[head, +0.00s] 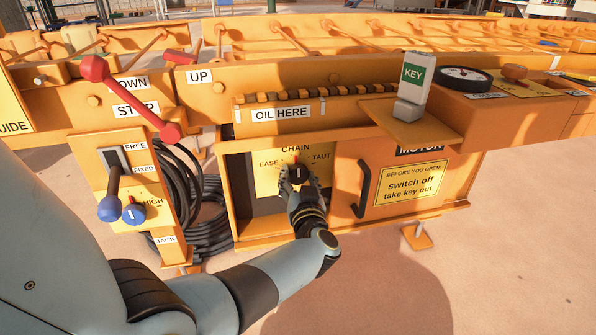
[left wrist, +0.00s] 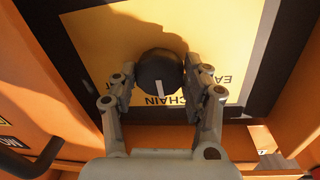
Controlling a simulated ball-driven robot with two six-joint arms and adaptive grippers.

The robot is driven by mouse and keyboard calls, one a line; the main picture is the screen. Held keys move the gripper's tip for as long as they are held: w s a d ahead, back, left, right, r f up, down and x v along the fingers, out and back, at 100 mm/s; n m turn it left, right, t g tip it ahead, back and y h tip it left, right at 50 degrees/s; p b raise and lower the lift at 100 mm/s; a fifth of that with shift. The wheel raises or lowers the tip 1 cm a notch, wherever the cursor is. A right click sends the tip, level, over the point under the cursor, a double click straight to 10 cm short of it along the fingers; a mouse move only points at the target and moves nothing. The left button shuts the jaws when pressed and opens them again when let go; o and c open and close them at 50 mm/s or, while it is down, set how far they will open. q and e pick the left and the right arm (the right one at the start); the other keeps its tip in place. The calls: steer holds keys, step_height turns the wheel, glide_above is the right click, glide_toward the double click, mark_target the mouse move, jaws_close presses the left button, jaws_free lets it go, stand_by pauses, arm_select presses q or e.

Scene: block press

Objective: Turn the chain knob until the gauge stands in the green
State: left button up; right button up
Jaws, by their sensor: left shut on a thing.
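The chain knob (head: 297,172) is round and black, on a yellow plate (head: 267,174) marked CHAIN, EASE and TAUT, inside an open recess. My left gripper (head: 298,183) is shut on it, one finger at each side. In the left wrist view, the knob (left wrist: 158,70) sits between the fingers of the left gripper (left wrist: 160,82). Its white line points towards the word CHAIN. A round black-rimmed gauge (head: 463,78) lies on the ledge at the right; its reading is too small to tell. My right gripper is not in view.
A sliding door (head: 349,197) with a black handle (head: 363,188) stands right of the recess. A key block (head: 411,86) stands on a shelf above. A red lever (head: 128,98) and a blue-knobbed lever (head: 111,205) stick out at the left. Black hoses (head: 190,205) hang beside them.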

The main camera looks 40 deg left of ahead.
arm_select(q)
steer(key=shift+r+m+p, duration=0.25)
steer(key=shift+m+p, duration=0.1)
steer(key=shift+m, duration=0.05)
steer(key=m+p, duration=0.3)
steer(key=shift+f+m, duration=0.1)
steer(key=shift+m, duration=0.2)
steer(key=shift+d+f+m+g+p, duration=0.15)
steer(key=shift+m+g+p, duration=0.35)
steer(key=shift+m, duration=0.7)
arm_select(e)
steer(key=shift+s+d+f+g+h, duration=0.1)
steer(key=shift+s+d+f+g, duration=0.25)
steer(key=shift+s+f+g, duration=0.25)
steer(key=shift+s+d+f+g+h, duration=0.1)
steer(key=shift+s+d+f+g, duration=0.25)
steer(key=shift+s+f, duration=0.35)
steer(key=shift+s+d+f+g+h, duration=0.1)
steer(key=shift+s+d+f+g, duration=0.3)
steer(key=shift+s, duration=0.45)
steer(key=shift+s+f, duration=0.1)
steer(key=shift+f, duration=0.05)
arm_select(q)
steer(key=shift+s, duration=0.1)
steer(key=o, duration=1.2)
steer(key=shift+c, duration=0.2)
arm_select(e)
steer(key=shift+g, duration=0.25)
